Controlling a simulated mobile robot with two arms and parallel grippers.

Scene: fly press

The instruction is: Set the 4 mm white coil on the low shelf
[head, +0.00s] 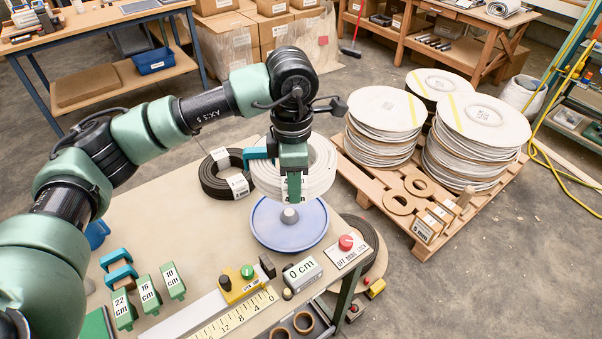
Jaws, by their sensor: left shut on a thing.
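A white coil (322,172) hangs in my left gripper (293,188), which is shut on its near side. The gripper hides part of the coil's label, so I cannot read its size. The coil is over the rear of a blue round plate (264,228) with a grey hub; whether they touch is hard to tell. A low shelf (87,86) runs under the blue-legged bench at the upper left. Another low shelf (468,60) is under the wooden bench at the upper right. I cannot tell which one the task names. My right gripper is not in view.
A black coil (219,177) lies beside the white one. Labelled green blocks (148,294), a ruler (232,318) and a red button (346,242) crowd the near table. Open floor lies behind the table.

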